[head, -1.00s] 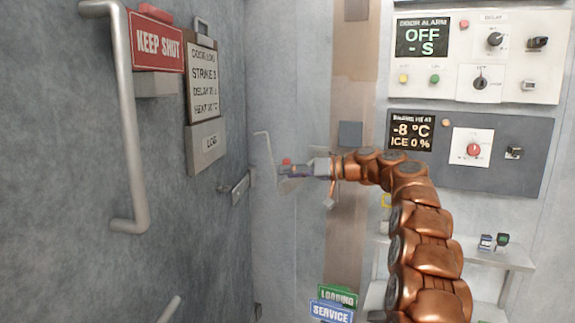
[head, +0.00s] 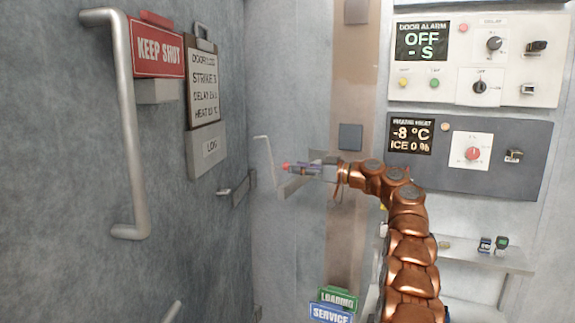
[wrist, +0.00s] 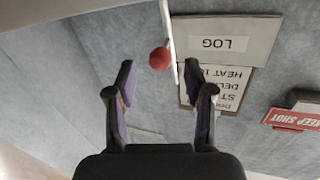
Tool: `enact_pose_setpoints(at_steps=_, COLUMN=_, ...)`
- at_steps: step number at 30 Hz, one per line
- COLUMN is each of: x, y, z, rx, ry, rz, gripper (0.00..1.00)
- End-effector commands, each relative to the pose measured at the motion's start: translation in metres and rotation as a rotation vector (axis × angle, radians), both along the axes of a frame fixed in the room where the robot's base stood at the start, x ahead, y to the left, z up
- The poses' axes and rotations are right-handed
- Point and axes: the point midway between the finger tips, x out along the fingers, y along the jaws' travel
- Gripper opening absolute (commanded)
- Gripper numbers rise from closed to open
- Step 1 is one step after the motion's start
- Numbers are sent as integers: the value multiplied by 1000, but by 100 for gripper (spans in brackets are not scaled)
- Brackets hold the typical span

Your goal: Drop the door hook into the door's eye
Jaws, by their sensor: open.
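The door hook (head: 268,158) is a thin pale rod standing upright at the door's edge side, its bent end at the top. A red knob (head: 286,167) shows beside the rod; in the wrist view the red knob (wrist: 159,58) lies just beyond my fingertips, in front of the rod. A metal fitting on the grey door (head: 233,190), seemingly the eye, sits left of and below the hook. My gripper (head: 296,168) points left at the knob. The wrist view shows its jaws (wrist: 160,76) apart and empty. Whether a finger touches the knob cannot be told.
The door carries a long handle (head: 124,130), a red sign (head: 158,52) and a log board (head: 203,90). Control panels (head: 470,155) and a shelf (head: 480,258) stand at the right. Green and blue signs (head: 332,312) are low in the middle.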

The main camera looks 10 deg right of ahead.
Motion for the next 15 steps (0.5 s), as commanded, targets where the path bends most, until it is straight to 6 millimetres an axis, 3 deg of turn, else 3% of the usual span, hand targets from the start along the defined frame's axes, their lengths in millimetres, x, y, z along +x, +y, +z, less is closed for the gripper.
enact_pose_setpoints(at_steps=6, x=18, y=25, z=4, rx=0, ry=1, rz=1, gripper=53)
enact_pose_setpoints(at_steps=15, x=25, y=35, z=1, rx=0, ry=0, rz=0, gripper=53)
